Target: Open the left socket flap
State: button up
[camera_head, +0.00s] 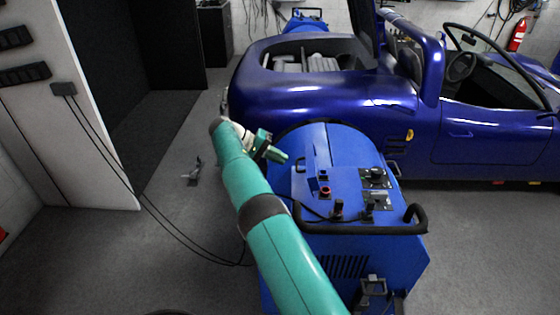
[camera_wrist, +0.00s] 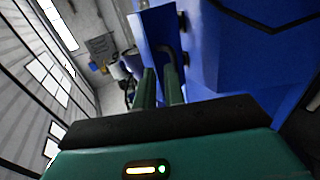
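The blue dynamometer unit (camera_head: 345,262) stands beside the blue car, with sockets and controls on its top. A small blue upright plate (camera_head: 310,150) stands at the left of that top; I cannot tell for sure whether it is the left socket flap. My gripper (camera_head: 282,156) is just left of this plate, at the unit's left edge. In the wrist view, my gripper (camera_wrist: 161,84) has its two green fingers apart, with a narrow gap and nothing clearly held. A dark bent handle (camera_wrist: 172,54) and a blue plate (camera_wrist: 155,28) lie beyond the fingertips.
A black handle bar (camera_head: 360,229) runs along the unit's near edge. Dark plugs (camera_head: 338,208) stand on its top, next to a red button (camera_head: 325,192). The blue car (camera_head: 330,105) is close behind. Cables (camera_head: 150,210) cross the floor at left.

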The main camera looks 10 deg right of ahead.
jog(key=s+f+n+h, duration=0.1)
jog(key=f+h, duration=0.1)
jog(key=s+a+f+t+h, duration=0.1)
jog(key=f+h, duration=0.1)
jog(key=a+f+n+t+h, duration=0.1)
jog(key=shift+s+f+n+h, duration=0.3)
jog(key=shift+s+f+h, duration=0.1)
grip_shut()
jog(key=s+a+f+n+t, duration=0.4)
jog(key=a+f+n+t, duration=0.25)
jog(key=n+t, duration=0.55)
jog(key=shift+m+t, duration=0.3)
jog(key=shift+t, duration=0.4)
jog(key=x, duration=0.4)
jog(key=s+d+x, duration=0.1)
jog(key=x, duration=0.3)
jog(key=s+x, duration=0.1)
jog(key=x, duration=0.3)
jog(key=shift+d+r, duration=0.25)
jog(key=shift+d, duration=0.45)
